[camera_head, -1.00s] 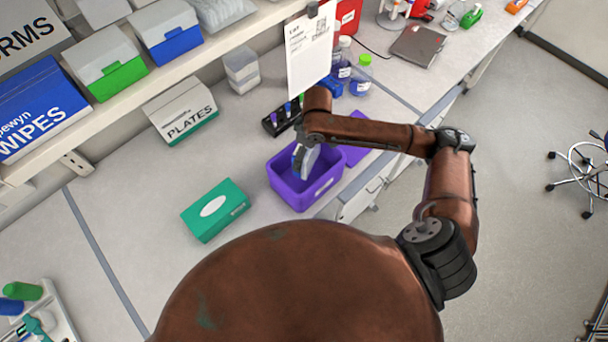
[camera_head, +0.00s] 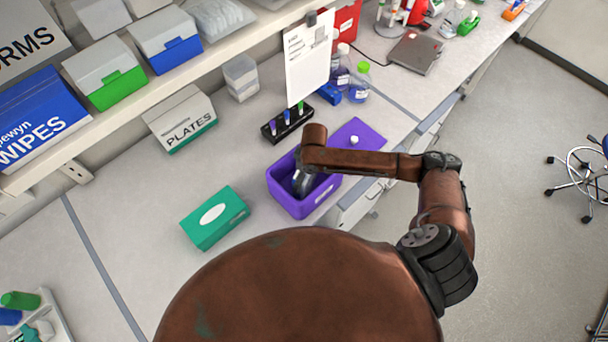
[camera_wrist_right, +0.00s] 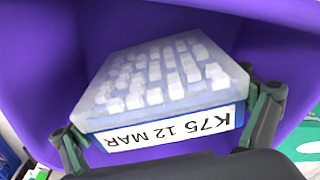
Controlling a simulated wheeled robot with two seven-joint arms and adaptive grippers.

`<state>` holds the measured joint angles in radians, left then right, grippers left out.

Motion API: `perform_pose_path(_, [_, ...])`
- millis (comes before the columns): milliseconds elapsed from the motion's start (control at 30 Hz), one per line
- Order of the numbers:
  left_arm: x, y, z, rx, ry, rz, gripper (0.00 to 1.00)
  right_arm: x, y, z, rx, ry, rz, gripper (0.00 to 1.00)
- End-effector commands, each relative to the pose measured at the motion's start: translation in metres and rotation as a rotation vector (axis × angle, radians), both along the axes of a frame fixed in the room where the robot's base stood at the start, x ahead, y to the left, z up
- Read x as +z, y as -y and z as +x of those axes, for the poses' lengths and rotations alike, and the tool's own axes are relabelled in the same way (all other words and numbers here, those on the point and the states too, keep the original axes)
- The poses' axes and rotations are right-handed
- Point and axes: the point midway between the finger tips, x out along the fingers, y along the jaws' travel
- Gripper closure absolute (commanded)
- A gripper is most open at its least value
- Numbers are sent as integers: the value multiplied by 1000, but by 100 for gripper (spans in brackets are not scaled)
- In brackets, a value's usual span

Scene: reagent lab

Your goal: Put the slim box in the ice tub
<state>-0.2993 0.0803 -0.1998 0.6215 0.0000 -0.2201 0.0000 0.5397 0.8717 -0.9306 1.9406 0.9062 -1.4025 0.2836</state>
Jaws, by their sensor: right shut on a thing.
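In the head view my right gripper (camera_head: 302,183) is down inside the tub opening, and the arm hides most of the box. Whether the box touches the tub floor cannot be told. My left gripper is not in view.
A purple lid (camera_head: 358,130) lies behind the tub. A black tube rack (camera_head: 285,124) stands behind it, near a hanging paper sheet (camera_head: 308,58) and bottles (camera_head: 360,82). A green tissue box (camera_head: 215,217) is to the left.

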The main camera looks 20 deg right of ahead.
Motion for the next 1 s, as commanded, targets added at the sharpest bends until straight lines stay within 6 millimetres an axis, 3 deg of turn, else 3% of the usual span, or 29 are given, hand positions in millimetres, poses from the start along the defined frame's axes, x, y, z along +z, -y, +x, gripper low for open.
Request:
perform_pose_path(300, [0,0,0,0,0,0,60,-2,-1,1,1,1,1,38])
perform_pose_path(333, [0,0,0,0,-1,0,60,-2,0,0,1,1,1,6])
perform_pose_path(400, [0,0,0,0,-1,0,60,-2,0,0,1,1,1,1])
perform_pose_path(767, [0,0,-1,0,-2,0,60,0,0,1,1,2,1,0])
perform_pose_path(1000, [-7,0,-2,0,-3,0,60,33,3,-1,2,4,0,0])
